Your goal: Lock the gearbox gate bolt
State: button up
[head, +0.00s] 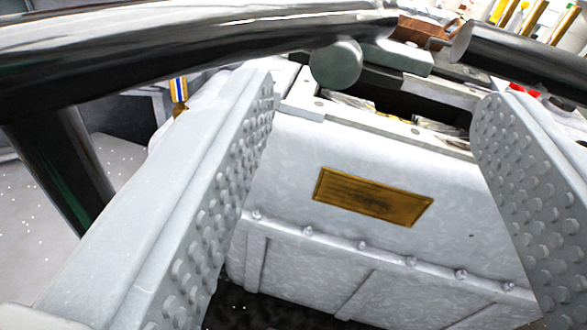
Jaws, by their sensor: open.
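My gripper (375,98) is open, with one studded grey finger on the left and one on the right, and nothing between them touches both. Beyond it stands a pale grey gearbox housing (290,180) with a brass plate (372,197) on its front and a dark opening in its top. A grey-green round knob (336,65) with a flat block (405,58) beside it sits above the opening, at the top middle, past the fingertips. It may be the gate bolt; I cannot tell whether it is locked.
A thick dark glossy bar (180,50) crosses the top left, with a dark post below it. Another dark bar (520,60) runs at the top right. A red part (524,89) and brass rods (532,18) show behind. White-speckled floor (35,200) lies at left.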

send_near(333, 68)
jog(key=w+b, duration=0.2)
jog(key=w, duration=0.2)
jog(key=w+b, duration=0.2)
jog(key=w, duration=0.2)
jog(key=shift+w+a+f, duration=0.15)
jog(key=shift+w+a, duration=0.1)
jog(key=shift+w, duration=0.4)
jog(key=c, duration=1.2)
jog(key=shift+a, duration=0.1)
